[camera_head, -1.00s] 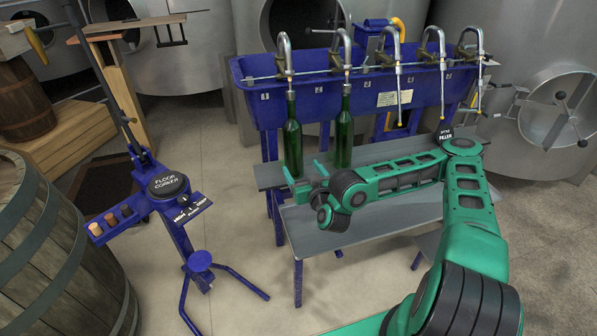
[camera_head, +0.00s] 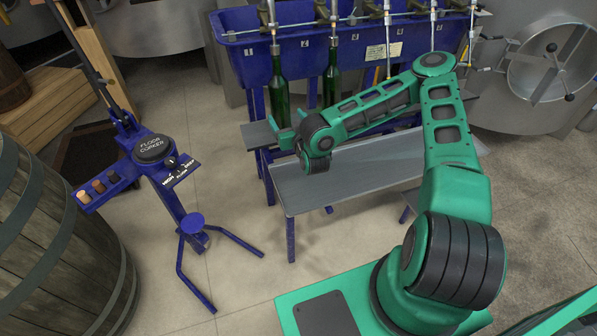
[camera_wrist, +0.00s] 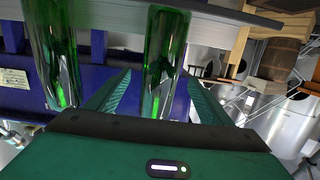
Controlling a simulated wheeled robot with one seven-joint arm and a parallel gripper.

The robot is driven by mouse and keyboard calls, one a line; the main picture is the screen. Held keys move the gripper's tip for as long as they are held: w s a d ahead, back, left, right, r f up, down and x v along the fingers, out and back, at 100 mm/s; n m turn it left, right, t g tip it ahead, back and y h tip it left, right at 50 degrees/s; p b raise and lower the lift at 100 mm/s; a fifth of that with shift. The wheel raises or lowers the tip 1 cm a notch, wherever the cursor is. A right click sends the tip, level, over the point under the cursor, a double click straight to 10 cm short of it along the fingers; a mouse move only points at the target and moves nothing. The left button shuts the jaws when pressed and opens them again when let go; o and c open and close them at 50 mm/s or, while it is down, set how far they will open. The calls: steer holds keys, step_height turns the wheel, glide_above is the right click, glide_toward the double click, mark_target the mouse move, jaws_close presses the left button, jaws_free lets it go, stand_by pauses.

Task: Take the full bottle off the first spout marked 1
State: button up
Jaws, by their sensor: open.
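A green bottle (camera_head: 278,90) stands upright under the first, leftmost spout (camera_head: 273,30) of the blue filler. It also shows in the wrist view (camera_wrist: 166,60), where the picture is upside down. A second green bottle (camera_head: 330,82) stands under the second spout (camera_head: 334,18); in the wrist view it is at the left (camera_wrist: 52,55). My gripper (camera_head: 286,127) is open at the first bottle's lower part. In the wrist view its fingers (camera_wrist: 158,85) lie on either side of that bottle, with no clear grip. The fill level is hard to tell.
The bottles stand on a narrow grey shelf (camera_head: 258,134) in front of the blue trough (camera_head: 245,65). A lower grey bench (camera_head: 350,172) is below my arm. A blue floor corker (camera_head: 155,150) stands left, beside a barrel (camera_head: 50,240). Open floor lies between corker and bench.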

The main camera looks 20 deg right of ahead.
mark_target(283, 115)
steer(key=shift+w, duration=0.7)
steer(key=shift+w+a+f, duration=0.2)
steer(key=shift+w+f, duration=0.1)
steer(key=shift+w, duration=0.15)
steer(key=shift+w+f, duration=0.15)
steer(key=shift+w, duration=0.4)
steer(key=shift+d+f, duration=0.1)
steer(key=shift+w+f, duration=0.1)
steer(key=shift+w, duration=0.3)
steer(key=shift+w+r, duration=0.3)
steer(key=shift+w, duration=0.15)
steer(key=shift+w+f, duration=0.15)
steer(key=shift+w, duration=0.65)
